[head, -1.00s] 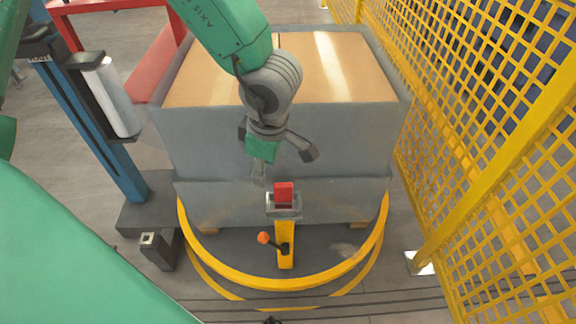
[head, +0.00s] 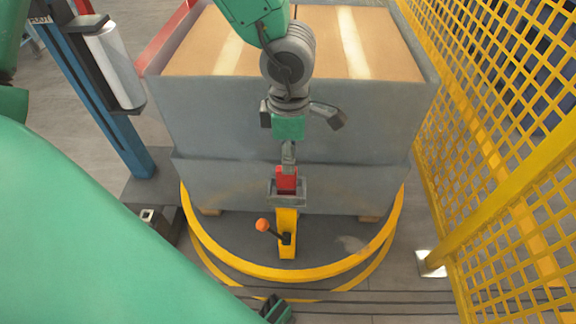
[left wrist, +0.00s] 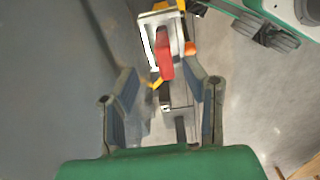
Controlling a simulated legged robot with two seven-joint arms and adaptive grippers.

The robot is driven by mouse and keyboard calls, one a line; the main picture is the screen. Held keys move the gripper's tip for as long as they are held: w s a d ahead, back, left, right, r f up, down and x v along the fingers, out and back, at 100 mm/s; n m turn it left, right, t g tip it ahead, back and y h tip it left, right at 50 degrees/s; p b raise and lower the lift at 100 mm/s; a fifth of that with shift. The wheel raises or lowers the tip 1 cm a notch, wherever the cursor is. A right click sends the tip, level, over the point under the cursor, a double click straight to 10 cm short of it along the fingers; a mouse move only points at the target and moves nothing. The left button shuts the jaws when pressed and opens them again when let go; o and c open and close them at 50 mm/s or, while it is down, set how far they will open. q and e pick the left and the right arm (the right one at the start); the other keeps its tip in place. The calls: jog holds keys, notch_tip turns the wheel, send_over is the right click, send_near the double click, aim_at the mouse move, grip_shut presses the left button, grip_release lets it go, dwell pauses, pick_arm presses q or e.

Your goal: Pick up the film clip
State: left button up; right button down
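The film clip, which I take to be the red block (head: 286,180), sits upright in a grey holder (head: 289,197) on top of a short yellow post (head: 287,218). The red block (left wrist: 165,58) shows beyond and between the fingertips, with nothing held.
A grey-wrapped pallet load (head: 290,115) with a cardboard top stands behind the post. An orange-knobbed lever (head: 263,225) sticks out from the post. A yellow ring rail (head: 293,275) curves around. Yellow mesh fence (head: 500,150) is right; a blue mast with film roll (head: 115,65) is left.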

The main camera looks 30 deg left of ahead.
aim_at(287, 182)
pick_arm(q)
jog(key=f+b, duration=0.2)
jog(key=f, duration=0.2)
jog(key=shift+s+a+f+b, duration=0.15)
jog(key=shift+s+f+b, duration=0.15)
jog(key=shift+f+b, duration=0.1)
jog(key=shift+r, duration=0.1)
grip_shut()
